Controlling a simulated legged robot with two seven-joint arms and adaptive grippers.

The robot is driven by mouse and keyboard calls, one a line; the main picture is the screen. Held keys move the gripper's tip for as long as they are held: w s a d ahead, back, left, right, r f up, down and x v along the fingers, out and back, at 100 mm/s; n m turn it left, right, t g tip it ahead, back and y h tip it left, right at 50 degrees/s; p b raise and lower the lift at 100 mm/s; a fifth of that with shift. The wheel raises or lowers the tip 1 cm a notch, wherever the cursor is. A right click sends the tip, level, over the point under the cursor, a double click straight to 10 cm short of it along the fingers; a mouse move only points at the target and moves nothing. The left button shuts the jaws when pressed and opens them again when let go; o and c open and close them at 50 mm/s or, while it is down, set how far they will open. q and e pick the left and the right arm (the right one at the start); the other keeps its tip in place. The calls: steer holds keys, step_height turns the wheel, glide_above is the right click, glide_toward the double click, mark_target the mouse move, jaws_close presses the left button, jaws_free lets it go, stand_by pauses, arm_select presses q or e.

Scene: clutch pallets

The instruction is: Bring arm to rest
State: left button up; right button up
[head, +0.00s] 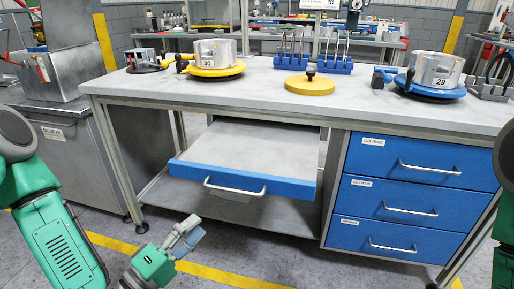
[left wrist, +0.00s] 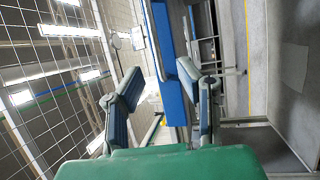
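My left arm comes in from the left in the head view, green and grey. My left gripper (head: 188,237) is low in front of the workbench, over the floor and below the open drawer. In the left wrist view the two grey fingers of this gripper (left wrist: 158,80) stand apart with nothing between them. The blue drawer front (left wrist: 172,65) shows behind the fingers there. Only a green part of my right arm shows at the right edge of the head view, and its gripper is out of view.
The workbench (head: 270,88) carries clutch parts on a yellow pallet (head: 215,71) and a blue pallet (head: 430,89). A yellow disc (head: 310,86) lies between them. The wide drawer (head: 240,182) is pulled out and empty. Blue drawers (head: 410,210) are closed at right.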

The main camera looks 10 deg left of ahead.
arm_select(q)
steer(key=s+d+f+m+g+y+p, duration=0.2)
steer(key=s+d+f+m+g+p, duration=0.2)
steer(key=s+f+m+g, duration=0.55)
steer(key=s+a+f+m+g+y+p, duration=0.1)
steer(key=s+a+f+g+y, duration=0.1)
steer(key=s+a+g+y, duration=0.1)
steer(key=s+a+f+m+g+y+p, duration=0.1)
steer(key=s+a+f+m+g+y, duration=0.1)
steer(key=s+a+g, duration=0.3)
steer(key=s+a+f+y, duration=0.1)
steer(key=s+a, duration=0.1)
steer(key=s, duration=0.1)
steer(key=shift+s+f+p, duration=0.3)
steer(key=shift+s+p, duration=0.05)
steer(key=shift+a, duration=0.1)
